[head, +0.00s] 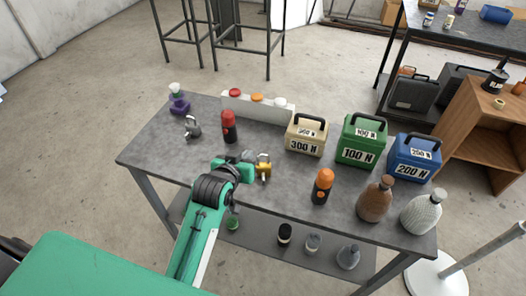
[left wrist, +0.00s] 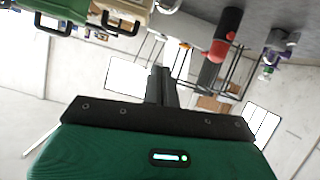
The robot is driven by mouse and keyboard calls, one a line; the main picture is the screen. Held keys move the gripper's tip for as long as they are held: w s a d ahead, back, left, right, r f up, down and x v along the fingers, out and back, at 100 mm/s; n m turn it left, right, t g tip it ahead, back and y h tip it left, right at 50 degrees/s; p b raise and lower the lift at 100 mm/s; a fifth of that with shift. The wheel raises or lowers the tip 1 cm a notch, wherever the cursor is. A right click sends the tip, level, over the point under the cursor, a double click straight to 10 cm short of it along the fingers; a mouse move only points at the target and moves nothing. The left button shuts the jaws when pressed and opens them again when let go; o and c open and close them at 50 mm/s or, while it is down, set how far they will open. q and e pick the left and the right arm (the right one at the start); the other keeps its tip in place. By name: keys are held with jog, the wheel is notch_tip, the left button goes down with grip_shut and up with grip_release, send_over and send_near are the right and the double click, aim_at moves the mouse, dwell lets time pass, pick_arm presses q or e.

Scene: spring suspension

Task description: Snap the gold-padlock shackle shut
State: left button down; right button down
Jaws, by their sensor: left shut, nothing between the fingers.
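The gold padlock (head: 263,169) stands near the middle of the grey table (head: 160,150). Its shackle is too small to tell open from shut. My left gripper (head: 245,158) is just left of the padlock, shut and empty; whether it touches the padlock cannot be told. The arm hides part of the gripper. In the left wrist view my shut fingers (left wrist: 160,86) point away from the camera, and I cannot make out the gold padlock there. My right gripper is not in view.
A grey padlock (head: 192,127) and a red-topped black bottle (head: 229,128) stand behind and left. A white panel with coloured knobs (head: 257,105) is at the back. Tan (head: 305,138), green (head: 360,143) and blue (head: 413,158) weights and an orange-topped bottle (head: 322,188) stand right.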

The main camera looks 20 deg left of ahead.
pick_arm(q)
jog(key=shift+w, duration=0.1)
jog(key=p+x, duration=0.1)
jog(key=x, duration=0.2)
jog(key=f+p+x, duration=0.1)
jog(key=p+x, duration=0.1)
jog(key=x, duration=0.2)
jog(key=s+f+p+x, duration=0.1)
jog(key=x, duration=0.2)
jog(key=shift+w+d+f+p, duration=0.15)
jog(key=shift+w+f+p, duration=0.05)
jog(key=shift+w+p, duration=0.1)
jog(key=shift+s+d+f, duration=0.1)
jog(key=shift+s+f, duration=0.1)
jog(key=shift+f, duration=0.6)
